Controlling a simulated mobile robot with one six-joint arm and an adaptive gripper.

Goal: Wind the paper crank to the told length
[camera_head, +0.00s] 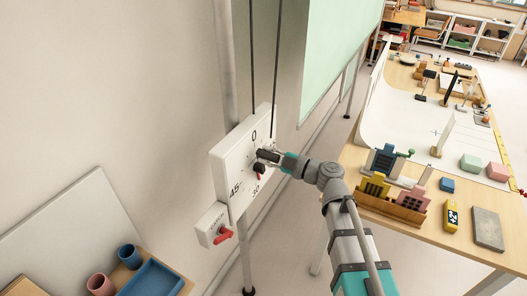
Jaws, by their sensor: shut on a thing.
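The crank's white dial plate (227,172) hangs on the grey upright post at the centre left. Its face shows the marks 0, 30 and 45. My gripper (266,157) is at the middle of the dial, shut on the black crank handle (259,168). The gripper hides much of the hub and handle, so the exact pointer reading cannot be told. Two dark cords run up from the dial. A pale green paper sheet (333,50) hangs behind, to the upper right. Below the dial is a small white box marked CATCH (209,226) with a red lever (223,235).
A wooden table (440,240) at the right holds small coloured block buildings (412,197), a yellow block (451,217) and a grey slab (488,229). At lower left are a blue tray (153,281) and cups (100,285). Floor shows between the dial and table.

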